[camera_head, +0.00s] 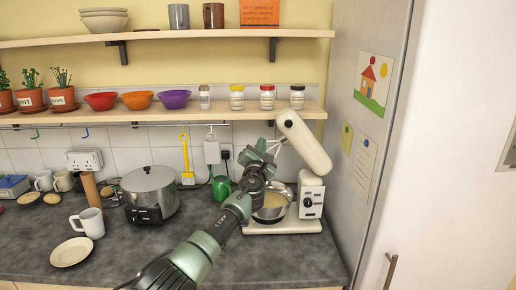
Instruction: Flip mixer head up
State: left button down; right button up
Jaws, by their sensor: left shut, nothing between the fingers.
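The cream stand mixer stands on the counter at the right, beside the fridge. Its head (305,145) is tilted steeply up, with its front end high, near the lower shelf. Its base (311,197) has a dark dial. A steel bowl (271,212) with pale contents sits on the mixer, partly hidden by my left arm. My left gripper (276,146) is shut and empty, just left of the raised head and above the bowl. I cannot tell whether its tips touch the head. My right gripper is out of view.
A steel pot cooker (151,187), a white mug (91,222) and a plate (71,252) are on the counter to the left. A green mug (221,188) is behind my arm. The lower shelf (180,115) holds bowls and jars overhead. The front counter is mostly clear.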

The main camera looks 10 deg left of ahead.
pick_arm(q)
jog(key=p+v, duration=0.1)
jog(key=v, duration=0.5)
jog(key=shift+s, duration=0.3)
